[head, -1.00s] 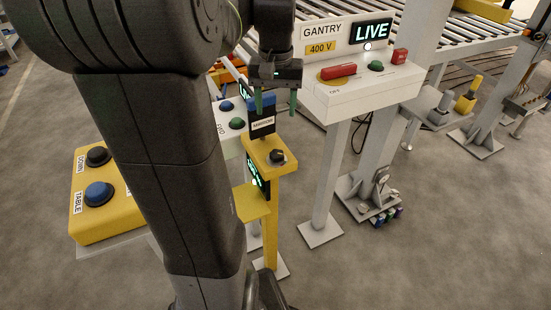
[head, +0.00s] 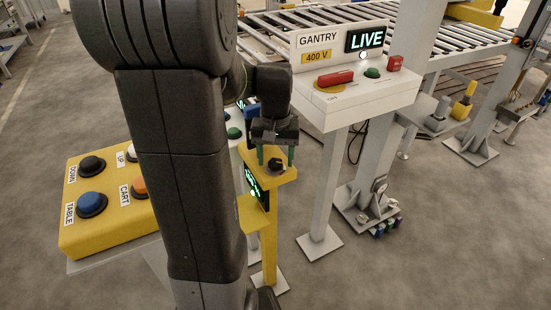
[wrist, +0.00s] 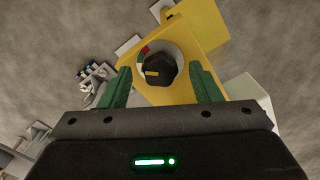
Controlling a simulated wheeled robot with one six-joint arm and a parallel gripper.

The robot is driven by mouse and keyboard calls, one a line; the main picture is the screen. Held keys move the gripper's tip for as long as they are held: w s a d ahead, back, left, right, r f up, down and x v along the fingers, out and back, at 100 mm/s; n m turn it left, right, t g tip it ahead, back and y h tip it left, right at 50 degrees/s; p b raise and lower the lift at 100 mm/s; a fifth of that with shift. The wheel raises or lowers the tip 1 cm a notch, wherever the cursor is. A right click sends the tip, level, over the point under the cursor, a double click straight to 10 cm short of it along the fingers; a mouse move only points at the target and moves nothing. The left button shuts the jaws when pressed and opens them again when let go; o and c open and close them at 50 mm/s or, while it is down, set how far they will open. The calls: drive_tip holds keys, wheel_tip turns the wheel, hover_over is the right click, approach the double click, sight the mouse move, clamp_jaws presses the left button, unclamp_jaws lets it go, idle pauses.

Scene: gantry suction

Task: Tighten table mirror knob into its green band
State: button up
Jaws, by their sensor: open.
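The black mirror knob (head: 275,164) sits on top of the yellow post (head: 271,235). In the wrist view the knob (wrist: 161,69) stands on a pale round dial with a red part and a green band (wrist: 140,61) at its upper left. The knob's yellow mark points left; I cannot tell whether it lies within the green band. My gripper (head: 276,155) is open above the knob. In the wrist view its green fingers are on either side of the knob, with a gap to each. A green-lit display (head: 256,187) on the post is partly hidden by my arm.
A white GANTRY box (head: 355,100) with a LIVE sign, red handle and buttons stands right of the post. A yellow button box (head: 105,235) is at left. A blue-topped piece (head: 251,108) is just behind my gripper. Rollers run behind.

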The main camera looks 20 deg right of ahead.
drive_tip(key=shift+f, duration=0.2)
drive_tip(key=shift+c, duration=0.3)
drive_tip(key=c, duration=0.9)
drive_tip(key=shift+r+m+p, duration=0.15)
drive_tip(key=shift+m+p, duration=0.3)
drive_tip(key=shift+m, duration=0.65)
drive_tip(key=o, duration=1)
drive_tip(key=shift+c, duration=0.2)
